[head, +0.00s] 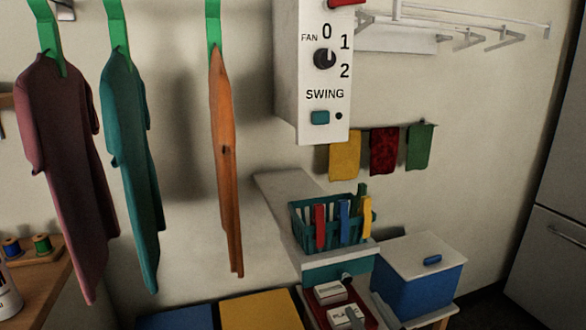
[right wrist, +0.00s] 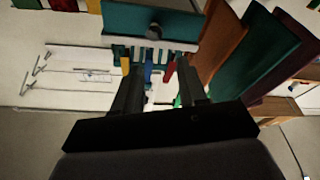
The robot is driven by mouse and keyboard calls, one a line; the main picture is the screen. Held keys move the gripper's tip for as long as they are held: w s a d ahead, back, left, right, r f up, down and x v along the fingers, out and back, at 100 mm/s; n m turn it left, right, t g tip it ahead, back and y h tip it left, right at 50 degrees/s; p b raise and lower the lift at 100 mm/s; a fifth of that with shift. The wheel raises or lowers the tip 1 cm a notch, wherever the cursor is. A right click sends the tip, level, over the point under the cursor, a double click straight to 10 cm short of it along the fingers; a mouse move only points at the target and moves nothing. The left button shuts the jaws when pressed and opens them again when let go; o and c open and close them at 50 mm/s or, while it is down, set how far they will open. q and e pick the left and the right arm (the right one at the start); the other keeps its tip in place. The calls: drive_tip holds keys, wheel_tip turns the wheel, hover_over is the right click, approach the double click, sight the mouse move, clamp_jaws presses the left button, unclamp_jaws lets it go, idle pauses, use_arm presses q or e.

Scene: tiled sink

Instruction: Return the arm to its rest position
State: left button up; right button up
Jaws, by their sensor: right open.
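My right gripper (right wrist: 160,85) is open in the right wrist view, its two dark fingers apart with nothing held between them. Beyond the fingers, and apart from them, are a blue clothespin (right wrist: 148,72) and a red clothespin (right wrist: 170,71). In the head view, a small grey part at the bottom, by the red tray, may be the tip of my right gripper; its jaws cannot be made out there. My left gripper is in neither view.
A teal basket (head: 299,222) with clothespins stands on a white shelf (head: 285,190). Below are a red tray (head: 318,308) with white boxes and a blue lidded box (head: 420,290). An orange garment (head: 222,150) hangs left, below a control box (head: 310,70) to its right.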

drive_tip(key=s+d+f+m+g+h, duration=0.3)
drive_tip(key=s+f, duration=0.6)
drive_tip(key=f, duration=0.3)
drive_tip(key=s+d+f+m+g+h, duration=0.3)
drive_tip(key=s+f+g, duration=0.3)
drive_tip(key=s+f, duration=0.4)
wheel_tip(320, 180, down, 2)
drive_tip(key=shift+s+d+f+p, duration=0.25)
drive_tip(key=shift+d+p, duration=0.15)
drive_tip(key=shift+d, duration=0.45)
